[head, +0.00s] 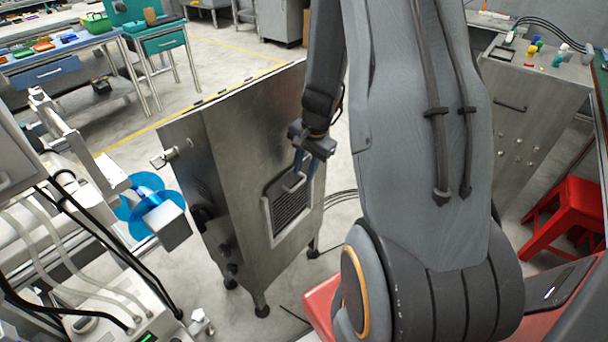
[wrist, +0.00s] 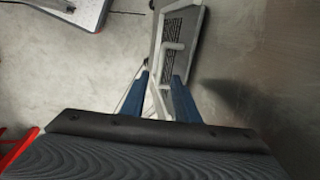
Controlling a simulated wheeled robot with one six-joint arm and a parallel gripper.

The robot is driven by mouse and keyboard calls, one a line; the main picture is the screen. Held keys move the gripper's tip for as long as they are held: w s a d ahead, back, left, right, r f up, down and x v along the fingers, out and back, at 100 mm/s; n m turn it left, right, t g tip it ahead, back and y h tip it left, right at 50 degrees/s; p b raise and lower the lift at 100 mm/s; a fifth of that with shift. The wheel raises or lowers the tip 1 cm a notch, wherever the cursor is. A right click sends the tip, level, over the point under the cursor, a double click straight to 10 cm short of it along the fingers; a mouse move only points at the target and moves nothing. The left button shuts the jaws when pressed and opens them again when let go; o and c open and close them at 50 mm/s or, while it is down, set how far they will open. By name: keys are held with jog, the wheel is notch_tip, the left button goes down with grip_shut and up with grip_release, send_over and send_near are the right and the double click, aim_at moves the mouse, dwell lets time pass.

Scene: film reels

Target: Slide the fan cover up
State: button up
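The fan cover (head: 288,210) is a dark slatted grille in a pale frame, low on the side of a grey metal cabinet (head: 235,150). A pale bar handle stands at its upper part. In the wrist view, the cover (wrist: 178,30) is at the top centre, with its handle (wrist: 172,46) just beyond the fingertips. My gripper (head: 303,168) is at the cover's top edge in the head view. Its two blue fingers (wrist: 160,78) are spread apart, with pale frame or handle parts showing between them. I cannot tell whether they touch the handle.
A white machine with blue film reels (head: 150,205) stands left of the cabinet. A red stool (head: 568,215) is at the right. Cables lie on the floor by the cabinet's feet. In the wrist view, a grey-white panel (wrist: 80,10) is at the top left.

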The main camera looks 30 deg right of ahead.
jog(key=shift+s+d+r, duration=0.1)
jog(key=shift+s+r, duration=0.1)
jog(key=shift+r, duration=0.65)
jog(key=shift+s+r, duration=0.15)
jog(key=shift+r, duration=0.65)
jog(key=shift+s+d+r, duration=0.1)
jog(key=shift+s+r, duration=0.1)
jog(key=shift+r, duration=0.65)
